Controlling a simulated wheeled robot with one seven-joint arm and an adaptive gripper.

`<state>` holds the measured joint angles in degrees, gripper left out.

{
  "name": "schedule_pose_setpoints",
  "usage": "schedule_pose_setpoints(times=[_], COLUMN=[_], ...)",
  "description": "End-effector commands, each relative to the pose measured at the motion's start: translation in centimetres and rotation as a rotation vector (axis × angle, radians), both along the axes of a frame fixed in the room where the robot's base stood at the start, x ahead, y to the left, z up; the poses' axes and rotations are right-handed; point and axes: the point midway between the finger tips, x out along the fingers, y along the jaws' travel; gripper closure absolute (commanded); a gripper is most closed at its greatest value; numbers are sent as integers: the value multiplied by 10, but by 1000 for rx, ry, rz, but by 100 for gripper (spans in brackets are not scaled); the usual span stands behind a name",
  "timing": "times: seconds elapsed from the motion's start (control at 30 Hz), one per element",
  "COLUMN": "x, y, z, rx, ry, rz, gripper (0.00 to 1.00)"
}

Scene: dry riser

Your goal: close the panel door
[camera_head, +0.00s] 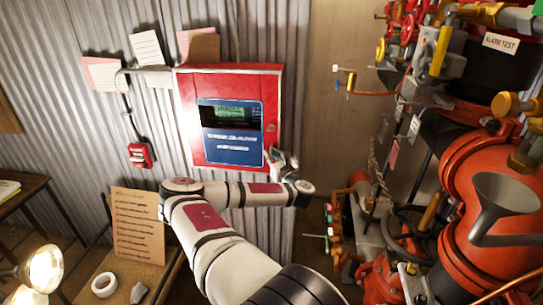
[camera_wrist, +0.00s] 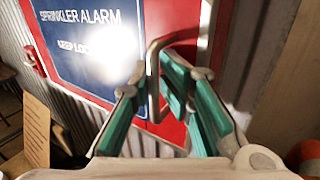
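The red panel (camera_head: 184,110) is mounted on the corrugated wall in the head view. Its door (camera_head: 271,125) carries a dark display and a blue label, which shows large in the wrist view (camera_wrist: 75,25). I cannot tell whether the door is fully flush or slightly ajar. A bent metal handle (camera_wrist: 152,65) stands out from the door's right side. My gripper (camera_head: 279,160) is at the door's lower right edge. In the wrist view its teal-padded fingers are apart, with the handle between them. Whether a pad touches the handle is unclear.
Red valves and pipes (camera_head: 480,220) crowd the right side. A small red call box (camera_head: 141,155) hangs left of the panel. A work lamp (camera_head: 45,268) and a table with a notice board (camera_head: 138,225) stand at lower left. Bare wall (camera_head: 330,110) lies right of the panel.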

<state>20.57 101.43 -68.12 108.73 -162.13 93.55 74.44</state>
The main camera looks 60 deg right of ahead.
Motion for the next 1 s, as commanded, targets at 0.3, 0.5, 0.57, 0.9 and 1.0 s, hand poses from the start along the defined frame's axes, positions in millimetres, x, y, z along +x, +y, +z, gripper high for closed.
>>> schedule_pose_setpoints(times=[0.3,0.5,0.57,0.9,1.0], x=[-41,-71,-77,-90,-90], y=[33,58,63,76,76], z=[-1,-1,-1,-1,-1], rx=[1,1,1,0,0], ry=[3,3,1,0,0], rz=[-6,-6,-6,-3,-3], gripper=[84,84,84,84,84])
